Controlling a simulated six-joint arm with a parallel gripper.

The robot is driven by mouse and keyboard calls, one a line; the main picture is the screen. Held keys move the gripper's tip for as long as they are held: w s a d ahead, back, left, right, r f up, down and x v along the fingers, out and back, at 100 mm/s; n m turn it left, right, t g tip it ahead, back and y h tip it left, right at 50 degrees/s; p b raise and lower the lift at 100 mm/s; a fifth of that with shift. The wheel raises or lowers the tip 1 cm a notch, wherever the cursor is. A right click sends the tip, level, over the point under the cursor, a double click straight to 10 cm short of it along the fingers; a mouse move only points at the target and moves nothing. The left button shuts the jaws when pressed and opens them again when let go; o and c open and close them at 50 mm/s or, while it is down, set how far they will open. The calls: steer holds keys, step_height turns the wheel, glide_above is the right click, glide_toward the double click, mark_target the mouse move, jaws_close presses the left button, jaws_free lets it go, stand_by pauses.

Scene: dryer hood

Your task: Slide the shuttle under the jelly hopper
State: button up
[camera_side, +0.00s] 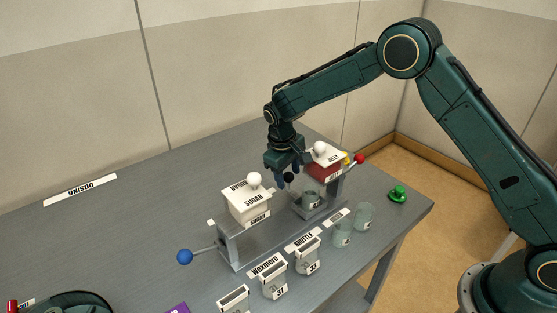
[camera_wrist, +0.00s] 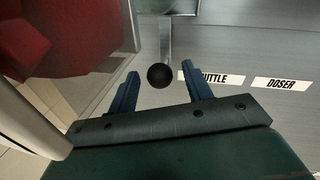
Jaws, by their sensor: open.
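The shuttle (camera_side: 308,213) is a grey carriage on the rail, carrying a glass jar (camera_side: 311,199). The red jelly hopper (camera_side: 322,167) with a white knob stands at the right end of the rail, above and slightly right of the shuttle in the side view; exact alignment is unclear. A black ball knob (camera_side: 288,177) shows near my gripper (camera_side: 289,179). In the wrist view the ball (camera_wrist: 160,77) appears between the open blue fingers of my gripper (camera_wrist: 160,82), with a gap on each side. The jelly hopper (camera_wrist: 75,35) fills the upper left there.
Labelled jars (camera_side: 274,282) and clear glasses (camera_side: 364,215) line the front. A green button (camera_side: 397,194) sits at right.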

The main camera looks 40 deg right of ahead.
step_height(320, 180, up, 14)
steer(key=a, duration=0.2)
steer(key=shift+s+a+f, duration=0.2)
steer(key=shift+s+a, duration=0.05)
steer(key=shift+a, duration=0.05)
stand_by(0.3)
steer(key=shift+w+m+g, duration=0.2)
steer(key=shift+w+m, duration=0.15)
steer(key=shift+m, duration=0.8)
steer(key=shift+w+m+g, duration=0.2)
steer(key=shift+w+m, duration=0.1)
steer(key=shift+m, duration=0.85)
steer(key=shift+f, duration=0.15)
steer(key=shift+s+d+f, duration=0.1)
steer(key=shift+d+f, duration=0.35)
steer(key=shift+f, duration=1.75)
steer(key=shift+s+d+f, duration=0.1)
steer(key=shift+d+f, duration=0.35)
steer(key=shift+f, duration=1.8)
steer(key=shift+s+d+f, duration=0.1)
steer(key=shift+d+f, duration=0.35)
steer(key=shift+f, duration=1.75)
